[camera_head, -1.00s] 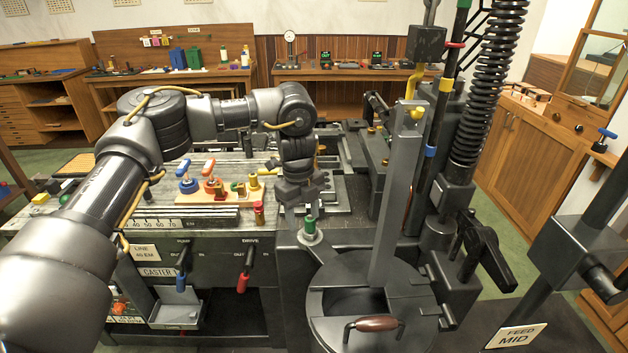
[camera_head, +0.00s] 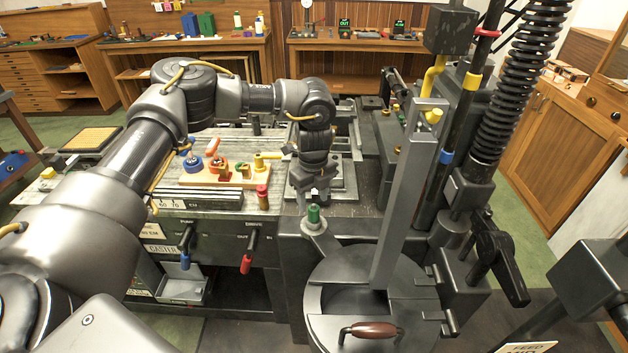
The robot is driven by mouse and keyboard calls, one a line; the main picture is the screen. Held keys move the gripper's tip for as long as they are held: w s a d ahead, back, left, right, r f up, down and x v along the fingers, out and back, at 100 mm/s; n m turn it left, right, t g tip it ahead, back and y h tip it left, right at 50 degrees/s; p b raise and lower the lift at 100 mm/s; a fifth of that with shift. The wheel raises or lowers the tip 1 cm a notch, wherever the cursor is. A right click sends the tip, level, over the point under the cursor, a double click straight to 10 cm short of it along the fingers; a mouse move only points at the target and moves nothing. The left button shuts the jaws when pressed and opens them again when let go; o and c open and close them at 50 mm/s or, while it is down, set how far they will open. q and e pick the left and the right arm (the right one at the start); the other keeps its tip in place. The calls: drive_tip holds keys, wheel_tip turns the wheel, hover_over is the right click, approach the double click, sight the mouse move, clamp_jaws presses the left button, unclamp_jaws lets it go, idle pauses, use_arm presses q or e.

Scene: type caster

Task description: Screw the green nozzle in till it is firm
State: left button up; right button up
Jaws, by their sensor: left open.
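The green nozzle (camera_head: 314,214) stands upright on a pale round seat (camera_head: 314,227) at the left edge of the dark machine, just behind the round pot. My left gripper (camera_head: 314,190) points down a little above and behind the nozzle and looks empty. Its fingers are small and partly hidden by their dark colour, and a gap shows between its tips and the nozzle. How deep the nozzle sits in the seat cannot be told. My right gripper is not in view.
The round pot (camera_head: 322,310) with a brown-handled lid is in front. A tall grey lever (camera_head: 408,200) rises to the right. A wooden holder (camera_head: 212,180) with coloured-handled parts and a red-topped piece (camera_head: 262,196) are on the bench at left.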

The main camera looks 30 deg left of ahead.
sight(314, 208)
use_arm(q)
wheel_tip(314, 208, down, 4)
drive_tip(key=shift+d+r+p, duration=0.1)
drive_tip(key=shift+r+p, duration=0.15)
drive_tip(key=shift+p, duration=0.2)
drive_tip(key=shift+f, duration=0.6)
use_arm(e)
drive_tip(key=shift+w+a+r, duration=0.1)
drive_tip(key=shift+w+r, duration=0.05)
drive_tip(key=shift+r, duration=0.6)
use_arm(q)
clamp_jaws()
drive_tip(key=shift+c, duration=1.6)
unclamp_jaws()
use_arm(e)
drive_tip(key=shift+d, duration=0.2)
